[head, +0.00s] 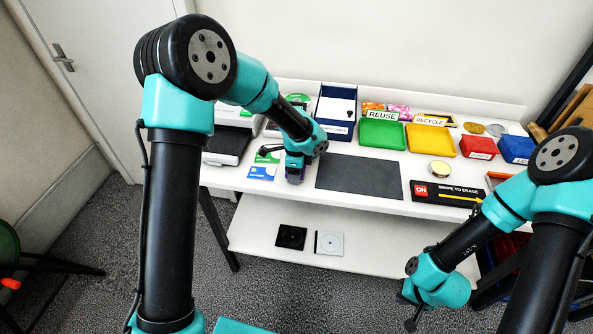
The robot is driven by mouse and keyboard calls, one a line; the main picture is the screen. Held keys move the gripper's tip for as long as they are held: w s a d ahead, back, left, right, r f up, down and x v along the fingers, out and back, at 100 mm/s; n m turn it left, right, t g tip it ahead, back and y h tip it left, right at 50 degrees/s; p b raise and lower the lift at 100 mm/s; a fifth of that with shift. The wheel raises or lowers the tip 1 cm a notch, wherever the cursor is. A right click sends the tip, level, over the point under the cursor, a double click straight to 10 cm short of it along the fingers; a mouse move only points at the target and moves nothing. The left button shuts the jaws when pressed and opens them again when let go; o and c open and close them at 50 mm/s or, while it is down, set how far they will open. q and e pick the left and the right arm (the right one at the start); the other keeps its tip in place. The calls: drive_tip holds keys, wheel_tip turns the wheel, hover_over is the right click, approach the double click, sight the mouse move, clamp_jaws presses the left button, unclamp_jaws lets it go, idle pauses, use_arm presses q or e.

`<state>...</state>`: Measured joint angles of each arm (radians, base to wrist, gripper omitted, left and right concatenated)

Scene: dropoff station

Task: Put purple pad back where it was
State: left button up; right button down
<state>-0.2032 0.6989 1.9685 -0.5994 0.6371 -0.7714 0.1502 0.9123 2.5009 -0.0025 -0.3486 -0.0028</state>
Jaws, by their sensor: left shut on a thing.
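My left gripper (295,179) is over the table, left of the dark grey mat, and shut on the purple pad. Only a small purple edge of the pad (301,178) shows at the fingertips; the gripper hides the rest. I cannot tell whether the pad touches the table. My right gripper (409,311) hangs low in front of the table at the right, away from the pad. Its fingers are too small and dark to tell whether they are open.
The dark grey mat (358,177) is bare. Blue and green cards (262,172) lie beside the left gripper. Behind stand a dark blue box (336,126), green (382,134) and yellow trays (430,141), and red (477,148) and blue bins (516,150). A black SWIPE TO ERASE block (445,194) lies right.

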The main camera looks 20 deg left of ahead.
use_arm(q)
drive_tip(key=shift+f, duration=0.2)
drive_tip(key=o, duration=0.9)
drive_tip(key=shift+r, duration=0.1)
wheel_tip(320, 180, up, 12)
idle(0.4)
idle(0.5)
